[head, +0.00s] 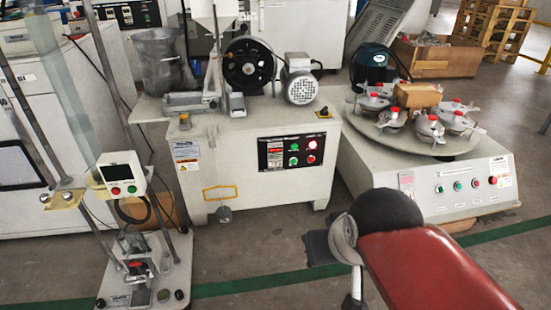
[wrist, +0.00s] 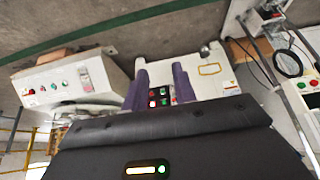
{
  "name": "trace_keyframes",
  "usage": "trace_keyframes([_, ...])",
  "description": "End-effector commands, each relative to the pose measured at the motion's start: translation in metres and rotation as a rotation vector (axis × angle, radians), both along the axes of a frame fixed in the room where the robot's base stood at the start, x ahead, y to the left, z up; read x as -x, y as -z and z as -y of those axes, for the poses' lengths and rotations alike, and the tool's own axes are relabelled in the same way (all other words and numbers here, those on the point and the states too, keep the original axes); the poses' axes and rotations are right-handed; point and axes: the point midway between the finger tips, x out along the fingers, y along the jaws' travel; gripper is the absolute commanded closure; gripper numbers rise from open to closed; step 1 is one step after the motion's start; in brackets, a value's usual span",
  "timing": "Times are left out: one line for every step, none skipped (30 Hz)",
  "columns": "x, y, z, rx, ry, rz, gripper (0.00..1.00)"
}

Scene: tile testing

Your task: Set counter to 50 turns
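A black control panel (head: 292,151) is on the front of the white middle machine. On its left side are small red-lit readouts (head: 275,152), probably the counter; their digits are too small to read. Green and red buttons (head: 302,152) sit to their right. In the wrist view the same panel (wrist: 160,97) appears between and beyond my gripper's two purple fingers (wrist: 160,80). The fingers are apart, with nothing between them, and look well short of the panel. In the head view my red arm is at the lower right; the fingers cannot be made out there.
A white machine (head: 430,185) with a round table of several red-capped holders stands right. A smaller stand with a screen box (head: 122,174) is at left. Open floor (head: 255,255) lies in front.

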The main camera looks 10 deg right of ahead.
Motion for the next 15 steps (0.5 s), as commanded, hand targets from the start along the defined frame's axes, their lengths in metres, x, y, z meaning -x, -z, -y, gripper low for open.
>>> trace_keyframes([0.0,0.0006,0.0,0.0,0.0,0.0,0.79])
trace_keyframes([0.0,0.0006,0.0,0.0,0.0,0.0,0.83])
trace_keyframes([0.0,0.0006,0.0,0.0,0.0,0.0,0.89])
trace_keyframes([0.0,0.0006,0.0,0.0,0.0,0.0,0.92])
trace_keyframes([0.0,0.0006,0.0,0.0,0.0,0.0,0.96])
trace_keyframes([0.0,0.0006,0.0,0.0,0.0,0.0,1.0])
trace_keyframes([0.0,0.0006,0.0,0.0,0.0,0.0,1.0])
trace_keyframes([-0.0001,0.0005,0.0,0.0,0.0,0.0,1.0])
trace_keyframes([-0.0001,0.0005,0.0,0.0,0.0,0.0,1.0])
trace_keyframes([-0.0001,0.0005,0.0,0.0,0.0,0.0,1.0])
trace_keyframes([-0.0001,0.0005,0.0,0.0,0.0,0.0,1.0])
trace_keyframes([-0.0001,0.0005,0.0,0.0,0.0,0.0,1.0])
trace_keyframes([0.0,0.0004,0.0,0.0,0.0,0.0,1.0])
trace_keyframes([0.0,0.0004,0.0,0.0,0.0,0.0,1.0])
trace_keyframes([0.0,0.0004,0.0,0.0,0.0,0.0,1.0])
